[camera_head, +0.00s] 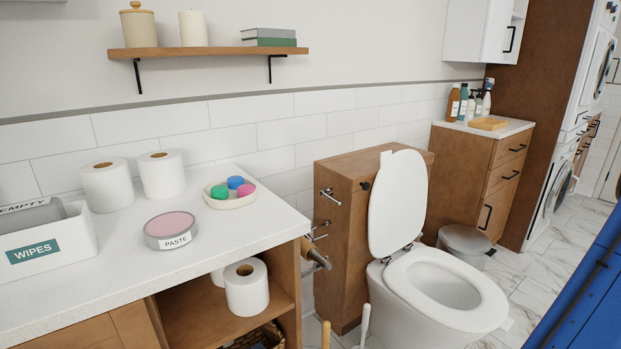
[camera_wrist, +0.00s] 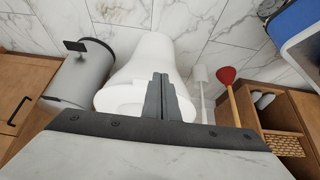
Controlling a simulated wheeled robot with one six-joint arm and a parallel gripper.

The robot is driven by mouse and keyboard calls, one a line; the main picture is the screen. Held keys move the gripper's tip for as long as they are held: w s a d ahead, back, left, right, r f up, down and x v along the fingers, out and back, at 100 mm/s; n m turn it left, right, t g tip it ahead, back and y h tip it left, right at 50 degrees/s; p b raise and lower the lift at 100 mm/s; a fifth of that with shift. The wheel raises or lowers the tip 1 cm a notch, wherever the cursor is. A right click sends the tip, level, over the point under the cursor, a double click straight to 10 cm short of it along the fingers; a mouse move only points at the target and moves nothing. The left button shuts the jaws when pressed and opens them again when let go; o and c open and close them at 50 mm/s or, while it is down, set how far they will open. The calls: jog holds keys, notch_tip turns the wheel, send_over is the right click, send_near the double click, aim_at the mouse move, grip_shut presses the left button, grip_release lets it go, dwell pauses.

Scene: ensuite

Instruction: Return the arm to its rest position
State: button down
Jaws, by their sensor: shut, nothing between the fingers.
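My gripper (camera_wrist: 165,92) shows in the wrist view, its two dark fingers together with nothing between them. It points over the white toilet (camera_wrist: 150,55), which lies behind the fingers in that picture. In the head view I cannot make out my gripper. The toilet (camera_head: 445,285) stands there right of the counter with its lid up. No rest position is marked in either view.
A white counter (camera_head: 120,255) at left holds paper rolls, a wipes box, a paste tin and a dish. A grey bin (camera_head: 463,240) stands beyond the toilet. A red plunger (camera_wrist: 227,76) and a white brush (camera_wrist: 200,75) stand beside it. Marble floor shows at right.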

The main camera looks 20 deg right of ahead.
jog(key=w+a+r+g, duration=0.1)
jog(key=w+a+r, duration=0.6)
jog(key=a, duration=0.4)
jog(key=w+a+r+g, duration=0.1)
jog(key=w+a+r, duration=0.5)
jog(key=a+r, duration=0.3)
jog(key=a+r+m, duration=0.1)
jog(key=a+r, duration=0.2)
jog(key=a, duration=0.6)
jog(key=a+r, duration=0.4)
jog(key=a, duration=0.5)
jog(key=s+a+r+m+t+h, duration=0.1)
jog(key=s+a+r+m+h, duration=0.1)
jog(key=s+a, duration=1.2)
notch_tip(320, 180, up, 2)
jog(key=shift+a+r+m, duration=0.15)
jog(key=shift+a+m, duration=0.45)
jog(key=shift+a, duration=0.2)
